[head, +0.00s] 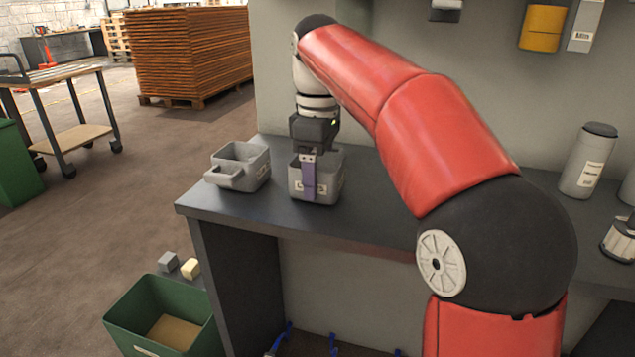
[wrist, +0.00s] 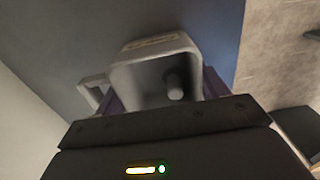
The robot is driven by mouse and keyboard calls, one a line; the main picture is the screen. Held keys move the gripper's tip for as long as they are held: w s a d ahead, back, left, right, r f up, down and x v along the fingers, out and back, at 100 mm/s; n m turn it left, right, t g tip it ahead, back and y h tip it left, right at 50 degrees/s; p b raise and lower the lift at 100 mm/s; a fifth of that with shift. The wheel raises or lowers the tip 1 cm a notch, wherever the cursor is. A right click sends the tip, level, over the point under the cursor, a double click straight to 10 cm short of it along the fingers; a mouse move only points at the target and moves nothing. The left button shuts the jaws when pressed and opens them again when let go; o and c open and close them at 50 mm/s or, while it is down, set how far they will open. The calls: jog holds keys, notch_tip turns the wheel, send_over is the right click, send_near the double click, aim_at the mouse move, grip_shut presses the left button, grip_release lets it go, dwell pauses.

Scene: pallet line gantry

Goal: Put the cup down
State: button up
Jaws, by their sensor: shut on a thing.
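A grey square cup (head: 333,184) with a pale label is at the left part of the dark counter (head: 385,215). My gripper (head: 308,184) points down and is shut on it, with a purple finger over its front wall. In the wrist view the cup (wrist: 150,50) sits between the purple fingers of my gripper (wrist: 160,98), its open mouth facing the camera. A grey handle-like loop (wrist: 92,88) shows on its left. A pale round peg shape is inside the cup. I cannot tell whether its base touches the counter.
A second grey square container (head: 256,176) with a handle stands just left of the cup, near the counter's left end. The counter to the right is partly hidden by my arm. A pale canister (head: 587,165) stands far right. A green bin (head: 135,315) is below.

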jog(key=shift+f, duration=0.15)
jog(key=o, duration=1)
jog(key=shift+o, duration=0.2)
notch_tip(320, 180, up, 6)
jog(key=shift+p, duration=1)
jog(key=shift+r, duration=0.95)
